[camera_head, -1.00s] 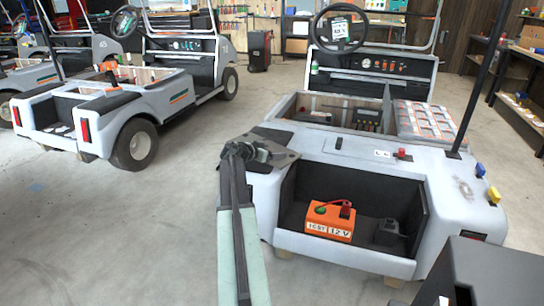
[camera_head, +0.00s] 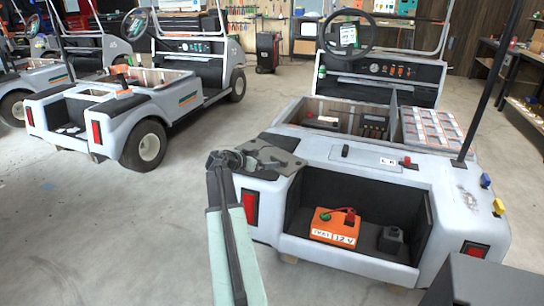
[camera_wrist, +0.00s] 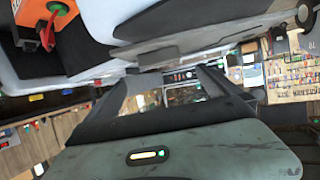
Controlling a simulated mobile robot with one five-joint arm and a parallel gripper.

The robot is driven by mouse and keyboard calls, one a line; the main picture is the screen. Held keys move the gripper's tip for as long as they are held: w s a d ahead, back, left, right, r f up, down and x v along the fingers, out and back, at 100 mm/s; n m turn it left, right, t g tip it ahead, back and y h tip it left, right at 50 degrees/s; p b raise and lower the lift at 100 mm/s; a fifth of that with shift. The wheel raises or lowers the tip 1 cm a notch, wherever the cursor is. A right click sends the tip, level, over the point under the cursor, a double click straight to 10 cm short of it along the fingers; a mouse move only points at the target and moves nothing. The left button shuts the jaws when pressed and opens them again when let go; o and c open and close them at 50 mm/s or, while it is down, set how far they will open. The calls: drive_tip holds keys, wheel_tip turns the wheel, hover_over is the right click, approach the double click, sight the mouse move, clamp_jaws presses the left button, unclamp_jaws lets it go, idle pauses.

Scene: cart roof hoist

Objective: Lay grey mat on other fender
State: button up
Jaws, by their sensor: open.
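The grey mat (camera_head: 283,162) lies on the left rear fender (camera_head: 262,188) of the near cart in the head view. It is a dark, flat sheet near the fender's outer corner. My gripper (camera_head: 240,158) is open at the mat's left edge; whether it touches the mat is unclear. In the wrist view my open gripper (camera_wrist: 174,76) has a dark finger on each side, with a grey sheet that looks like the mat (camera_wrist: 170,45) just beyond, against the pale fender. The right rear fender (camera_head: 450,205) carries a blue clip and a yellow clip.
An orange 12 V battery (camera_head: 335,226) and a small dark block (camera_head: 391,240) sit in the open rear bay. A tray of grey-and-orange packs (camera_head: 432,128) and a roof post (camera_head: 490,80) stand by the right fender. Another cart (camera_head: 140,110) stands left, with clear floor between.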

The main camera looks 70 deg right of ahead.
drive_tip(key=shift+v, duration=0.8)
drive_tip(key=w+a+f+n+t+y, duration=0.25)
drive_tip(key=w+a, duration=0.35)
drive_tip(key=a, duration=0.5)
drive_tip(key=w+a+f+n+t+y, duration=0.1)
drive_tip(key=w+a+f+n, duration=0.4)
drive_tip(key=a, duration=0.6)
drive_tip(key=w+a+f+n+t+y, duration=0.1)
drive_tip(key=w+a+f+n+y, duration=0.15)
drive_tip(key=w+a, duration=0.65)
drive_tip(key=s+a+f+n+y, duration=0.1)
drive_tip(key=a+n, duration=0.5)
drive_tip(key=a, duration=1.4)
drive_tip(key=s+a+f+n+y, duration=0.1)
drive_tip(key=a+f+n+y, duration=0.2)
drive_tip(key=a, duration=1.7)
drive_tip(key=n+y, duration=0.2)
drive_tip(key=shift+s+a+f+n+y, duration=0.35)
drive_tip(key=shift+s+n+y, duration=0.05)
